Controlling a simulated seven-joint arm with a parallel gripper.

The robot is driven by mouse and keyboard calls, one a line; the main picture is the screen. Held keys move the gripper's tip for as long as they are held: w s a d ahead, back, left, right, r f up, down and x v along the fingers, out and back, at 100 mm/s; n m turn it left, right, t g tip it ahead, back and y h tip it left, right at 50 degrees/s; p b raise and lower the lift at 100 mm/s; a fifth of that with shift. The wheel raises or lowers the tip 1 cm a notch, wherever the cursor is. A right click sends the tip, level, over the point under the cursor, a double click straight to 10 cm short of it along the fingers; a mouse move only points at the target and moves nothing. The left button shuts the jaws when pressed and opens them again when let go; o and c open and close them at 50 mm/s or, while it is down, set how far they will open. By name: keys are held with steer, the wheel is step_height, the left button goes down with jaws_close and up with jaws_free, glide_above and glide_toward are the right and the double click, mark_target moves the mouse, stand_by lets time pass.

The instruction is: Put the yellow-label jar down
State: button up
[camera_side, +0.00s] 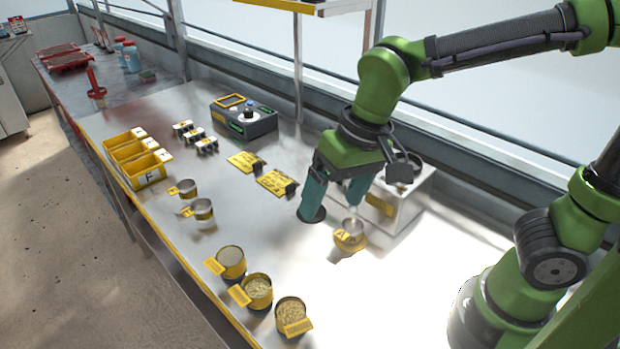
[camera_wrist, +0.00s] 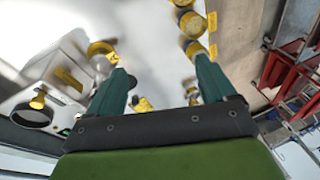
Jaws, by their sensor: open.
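A small metal jar with a yellow band and label (camera_side: 349,240) stands on the bright bench, just below and right of my gripper (camera_side: 333,207). My gripper points down with its two teal fingers apart and nothing visible between them. In the wrist view the same jar (camera_wrist: 101,49) appears near the left fingertip, outside the gap of my gripper (camera_wrist: 162,64); whether they touch cannot be told. Three other jars with yellow labels stand along the front edge: one pale-filled (camera_side: 231,260), one seed-filled (camera_side: 257,290) and another seed-filled (camera_side: 291,313).
A white box-shaped device (camera_side: 410,210) stands behind my gripper. Two small yellow-tabbed cups (camera_side: 202,210), yellow bins (camera_side: 147,170), yellow plates (camera_side: 278,182) and a dark control box (camera_side: 243,120) are farther left. The bench between the front jars and my gripper is clear.

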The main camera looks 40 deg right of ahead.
steer(key=s+d+r+m+t, duration=0.1)
steer(key=s+d+r+t, duration=0.2)
steer(key=d, duration=0.8)
steer(key=shift+s+d+r+m+t, duration=0.2)
steer(key=shift+s+d+m+t, duration=0.3)
steer(key=shift+t, duration=0.4)
